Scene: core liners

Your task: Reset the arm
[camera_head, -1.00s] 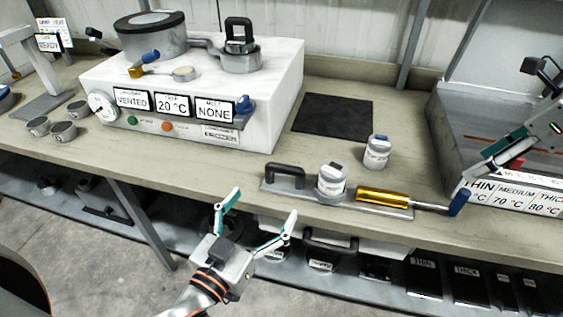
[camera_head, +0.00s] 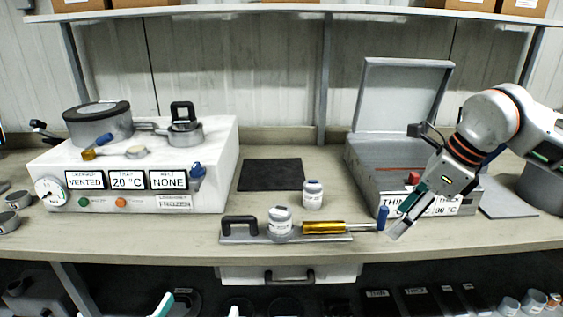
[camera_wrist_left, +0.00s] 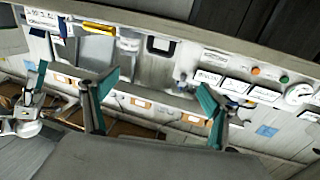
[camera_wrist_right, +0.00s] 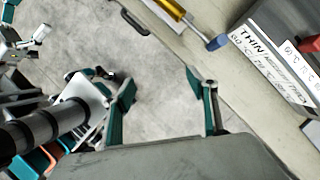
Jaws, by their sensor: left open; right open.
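My left gripper (camera_head: 198,308) shows only as two fingertips at the bottom edge of the head view, in front of the bench. In the left wrist view its fingers (camera_wrist_left: 153,95) are spread with nothing between them. My right gripper (camera_head: 402,214) hangs at the bench's front right, before the grey open-lidded box (camera_head: 405,92). In the right wrist view its fingers (camera_wrist_right: 163,92) are apart and empty, with floor behind them. The right arm (camera_head: 490,125) reaches in from the right side, bent downward.
The bench (camera_head: 180,238) holds a white machine (camera_head: 215,150), a metal plate (camera_head: 340,237) with a gold-barrelled tool (camera_head: 323,227), and two lidded jars (camera_head: 280,224) (camera_head: 313,194). A black mat (camera_head: 270,175) lies bare behind them. A shelf with several dark items runs below.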

